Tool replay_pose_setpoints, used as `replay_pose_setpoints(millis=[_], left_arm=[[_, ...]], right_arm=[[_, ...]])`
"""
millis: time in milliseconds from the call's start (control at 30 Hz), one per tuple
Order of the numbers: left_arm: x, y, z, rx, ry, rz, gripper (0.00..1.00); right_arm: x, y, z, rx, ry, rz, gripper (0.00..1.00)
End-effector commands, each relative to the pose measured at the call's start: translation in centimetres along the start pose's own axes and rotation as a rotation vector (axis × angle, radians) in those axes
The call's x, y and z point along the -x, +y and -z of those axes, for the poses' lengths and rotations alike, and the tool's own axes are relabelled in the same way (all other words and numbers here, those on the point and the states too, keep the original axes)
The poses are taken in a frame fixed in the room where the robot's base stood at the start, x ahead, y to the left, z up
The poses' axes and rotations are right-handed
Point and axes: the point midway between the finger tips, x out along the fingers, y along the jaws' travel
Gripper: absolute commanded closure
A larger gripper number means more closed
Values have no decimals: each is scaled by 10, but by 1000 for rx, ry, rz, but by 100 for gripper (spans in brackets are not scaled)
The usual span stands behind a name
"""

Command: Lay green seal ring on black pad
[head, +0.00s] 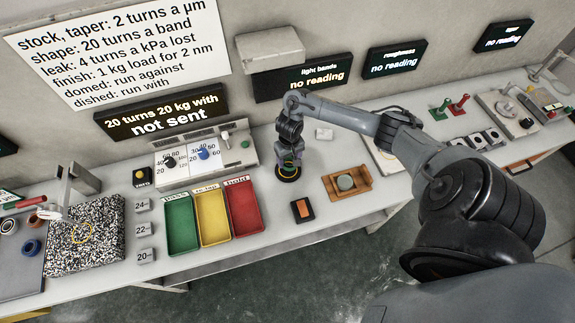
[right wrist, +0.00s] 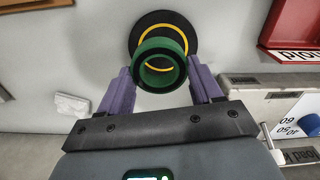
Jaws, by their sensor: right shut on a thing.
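The green seal ring (right wrist: 158,46) is between the two purple fingers of my right gripper (right wrist: 163,90), which is shut on it. In the right wrist view it overlaps the near part of the round black pad (right wrist: 190,24), which has a yellow circle on it. Part of that circle shows through the ring's opening. In the head view my right gripper (head: 290,158) points down over the black pad (head: 288,178). The ring looks a little above the pad, though the exact gap is hard to tell. My left gripper is not in view.
Green (head: 180,242), yellow (head: 213,233) and red (head: 245,222) trays stand left of the pad. A brown holder with a round disc (head: 346,183) is on its right. A small black and orange block (head: 302,210) lies in front. A dial panel (head: 205,150) stands behind left.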

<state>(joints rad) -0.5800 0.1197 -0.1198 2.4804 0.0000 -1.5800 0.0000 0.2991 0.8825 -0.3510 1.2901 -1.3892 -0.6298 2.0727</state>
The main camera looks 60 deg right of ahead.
Motion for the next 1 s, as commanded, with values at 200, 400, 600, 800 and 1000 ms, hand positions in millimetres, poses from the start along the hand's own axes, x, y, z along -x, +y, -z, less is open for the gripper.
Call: replay_pose_setpoints(millis=[200, 400, 600, 800, 1000], left_arm=[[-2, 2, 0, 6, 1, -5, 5], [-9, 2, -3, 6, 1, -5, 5], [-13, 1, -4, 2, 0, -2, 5], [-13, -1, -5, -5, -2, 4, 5], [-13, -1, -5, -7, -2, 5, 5]], right_arm=[[-6, -6, 4, 1, -1, -1, 67], [-27, -5, 4, -1, -2, -2, 67], [-45, -5, 4, 1, 0, -1, 67], [-44, -5, 4, 1, 0, -1, 67], [-47, -5, 4, 1, 0, -2, 32]])
